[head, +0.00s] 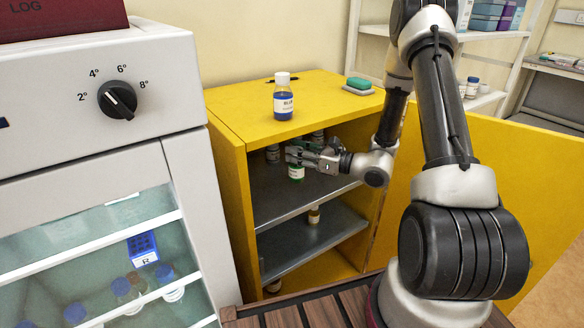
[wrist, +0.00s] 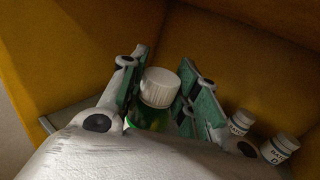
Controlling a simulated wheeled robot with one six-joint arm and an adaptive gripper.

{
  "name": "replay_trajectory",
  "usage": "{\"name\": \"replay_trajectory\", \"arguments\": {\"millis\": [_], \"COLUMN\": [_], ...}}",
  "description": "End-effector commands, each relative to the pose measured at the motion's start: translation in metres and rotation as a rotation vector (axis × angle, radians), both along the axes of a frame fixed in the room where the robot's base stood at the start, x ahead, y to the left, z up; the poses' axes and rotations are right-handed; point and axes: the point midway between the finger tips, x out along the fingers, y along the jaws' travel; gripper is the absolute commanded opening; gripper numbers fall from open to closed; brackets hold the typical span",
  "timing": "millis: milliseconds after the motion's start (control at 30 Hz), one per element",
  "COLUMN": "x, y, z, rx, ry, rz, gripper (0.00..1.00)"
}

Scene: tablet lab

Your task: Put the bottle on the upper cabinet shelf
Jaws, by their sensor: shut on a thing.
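The bottle (wrist: 150,116) is green with a white cap and sits between the two green-padded fingers of my gripper (wrist: 162,92) in the wrist view. In the head view the bottle (head: 296,173) shows below the fingers of my gripper (head: 300,155), which is inside the open yellow cabinet. The bottle is upright, at the upper shelf (head: 280,202) near its front left part. Whether its base touches the shelf I cannot tell. My gripper is shut on the bottle.
Small white-labelled bottles stand behind on the upper shelf (head: 272,153). A blue bottle (head: 284,104) and a green sponge (head: 359,83) are on the cabinet top. A small bottle (head: 314,215) stands on the lower shelf. The yellow door (head: 500,170) is open at right; a fridge (head: 90,140) stands left.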

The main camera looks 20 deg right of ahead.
Motion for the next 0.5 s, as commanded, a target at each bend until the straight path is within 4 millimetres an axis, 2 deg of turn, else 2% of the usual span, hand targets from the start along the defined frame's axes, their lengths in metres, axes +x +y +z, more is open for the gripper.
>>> {"name": "replay_trajectory", "arguments": {"millis": [100, 133, 200, 400, 500], "x": [0.023, 0.025, 0.023, 0.023, 0.023], "y": [0.008, 0.009, 0.008, 0.007, 0.007], "z": [0.0, -0.003, -0.017, -0.034, -0.049], "rx": [-0.001, 0.001, 0.002, 0.001, 0.001], "ry": [-0.002, 0.001, 0.004, 0.002, 0.004], "rz": [0.003, 0.002, 0.0, 0.001, 0.001], "gripper": [0.0, 0.0, 0.0, 0.0, 0.0]}}
